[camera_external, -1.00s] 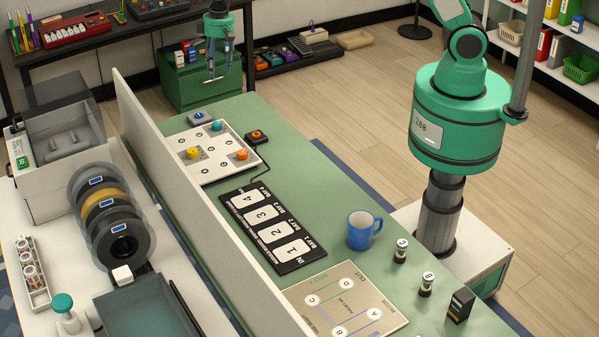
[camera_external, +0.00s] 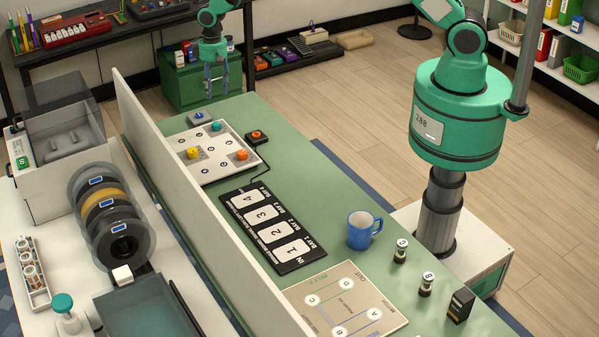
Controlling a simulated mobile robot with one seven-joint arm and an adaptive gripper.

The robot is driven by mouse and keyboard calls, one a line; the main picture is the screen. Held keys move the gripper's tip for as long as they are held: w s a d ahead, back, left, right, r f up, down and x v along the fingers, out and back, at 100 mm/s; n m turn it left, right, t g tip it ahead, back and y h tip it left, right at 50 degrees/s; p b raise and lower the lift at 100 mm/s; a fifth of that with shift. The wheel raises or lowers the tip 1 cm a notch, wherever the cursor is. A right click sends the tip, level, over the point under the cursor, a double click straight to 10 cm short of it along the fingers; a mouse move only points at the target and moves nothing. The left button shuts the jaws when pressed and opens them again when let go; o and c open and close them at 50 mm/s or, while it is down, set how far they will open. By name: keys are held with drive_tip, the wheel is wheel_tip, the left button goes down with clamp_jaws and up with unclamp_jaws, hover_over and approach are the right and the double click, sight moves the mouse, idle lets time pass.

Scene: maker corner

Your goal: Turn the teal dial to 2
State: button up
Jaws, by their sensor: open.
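The teal dial (camera_external: 216,126) sits on a white panel (camera_external: 208,166) at the far end of the green table. A yellow dial (camera_external: 193,153) and an orange dial (camera_external: 241,154) are on the same panel. The dial's pointer and the numbers around it are too small to read. My gripper (camera_external: 217,92) points down, open and empty. In the picture it is just above the teal dial and apart from it.
A blue button box (camera_external: 199,118) and a dark box with an orange button (camera_external: 257,137) stand beside the panel. A tall white divider (camera_external: 185,190) runs along the table's left side. A numbered black board (camera_external: 265,226) and a blue mug (camera_external: 362,231) lie nearer.

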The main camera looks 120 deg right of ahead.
sight(216, 123)
drive_tip(key=shift+f, duration=0.1)
drive_tip(key=f, duration=1.3)
drive_tip(key=shift+w+a+f, duration=0.2)
drive_tip(key=shift+w+f, duration=0.05)
drive_tip(key=shift+w, duration=0.1)
drive_tip(key=c, duration=1.1)
